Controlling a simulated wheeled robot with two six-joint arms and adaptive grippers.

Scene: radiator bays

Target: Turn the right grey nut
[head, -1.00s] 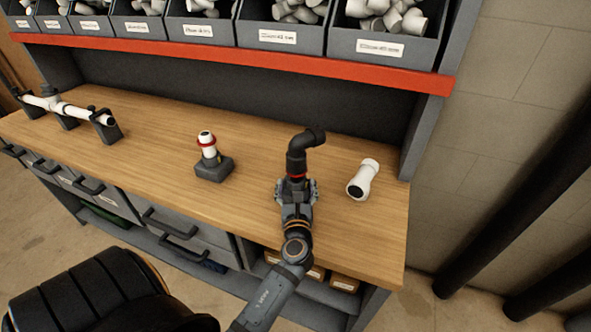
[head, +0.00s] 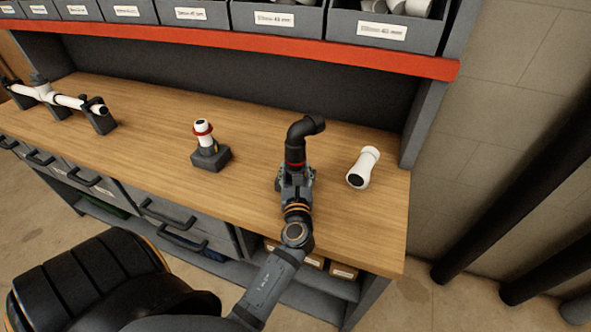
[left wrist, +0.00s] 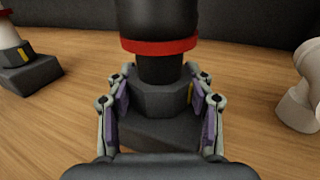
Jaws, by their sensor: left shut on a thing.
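A black elbow pipe (head: 298,140) with a red ring stands upright on the right part of the bench. Below its ring, in the left wrist view, is the right grey nut (left wrist: 158,100), dark, with a yellow mark on its right side. It sits above a dark grey base block (left wrist: 160,132). My left gripper (left wrist: 160,108) is shut on this nut, one finger on each side. In the head view my left gripper (head: 296,182) hides most of the nut and block. Another grey nut (head: 208,146) is under the white pipe with a red ring, on the left stand. My right gripper is not in view.
A loose white fitting (head: 363,167) lies just right of the gripper. The left stand's block (head: 211,159) is to the left. A white pipe on dark holders (head: 60,98) is at far left. Labelled bins (head: 385,28) sit above a red shelf edge (head: 300,51).

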